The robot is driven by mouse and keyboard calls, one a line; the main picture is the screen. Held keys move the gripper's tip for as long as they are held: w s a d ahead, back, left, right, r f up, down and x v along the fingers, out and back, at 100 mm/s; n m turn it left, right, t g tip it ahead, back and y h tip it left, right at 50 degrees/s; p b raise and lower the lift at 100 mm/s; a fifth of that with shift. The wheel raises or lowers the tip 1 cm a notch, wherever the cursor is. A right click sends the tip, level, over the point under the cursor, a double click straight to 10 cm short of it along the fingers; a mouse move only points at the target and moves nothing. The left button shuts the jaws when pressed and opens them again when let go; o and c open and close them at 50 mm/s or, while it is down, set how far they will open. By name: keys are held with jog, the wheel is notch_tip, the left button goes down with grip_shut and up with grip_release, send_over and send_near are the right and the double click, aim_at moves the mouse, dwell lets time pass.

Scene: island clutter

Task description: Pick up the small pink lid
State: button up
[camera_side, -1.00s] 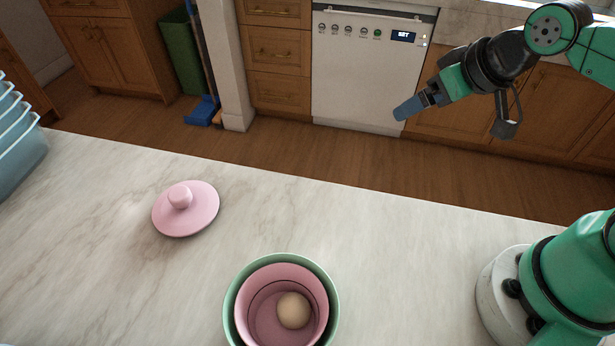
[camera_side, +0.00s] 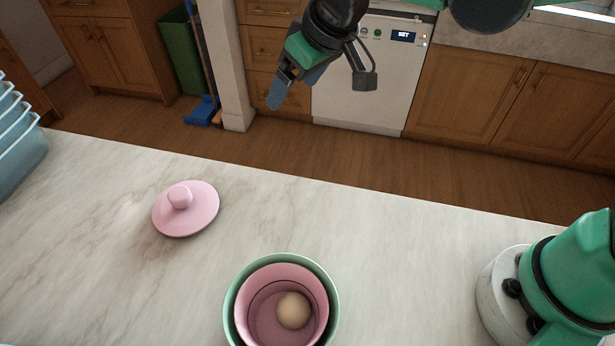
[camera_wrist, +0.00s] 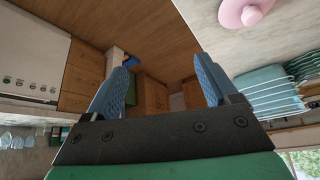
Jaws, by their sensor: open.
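The small pink lid (camera_side: 200,212) lies on the marble counter at the left, its round knob facing up. In the wrist view the lid (camera_wrist: 237,12) shows at the top right, cut by the frame edge. My gripper (camera_side: 291,89) is in the air above and beyond the lid, up and to its right in the side view, well apart from it. In the wrist view my gripper (camera_wrist: 165,80) has its two blue fingers spread with nothing between them.
A pink bowl (camera_side: 243,303) holding a brown egg-like ball (camera_side: 293,310) sits inside a green bowl (camera_side: 231,290) at the counter's front. Stacked blue-grey containers (camera_side: 22,150) stand at the far left. The counter (camera_side: 400,260) around the lid is clear.

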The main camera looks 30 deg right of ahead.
jog(key=w+a+f+n, duration=0.2)
jog(key=a+f, duration=0.1)
jog(key=a, duration=0.6)
jog(key=n+g, duration=0.1)
jog(key=g, duration=0.1)
send_over(179, 193)
jog(key=s+d, duration=0.2)
jog(key=shift+y, duration=0.4)
jog(key=f, duration=0.5)
jog(key=shift+w+a, duration=0.1)
jog(key=shift+a, duration=0.1)
jog(key=shift+a+f, duration=0.2)
jog(key=shift+x, duration=2.6)
jog(key=shift+w, duration=0.1)
grip_shut()
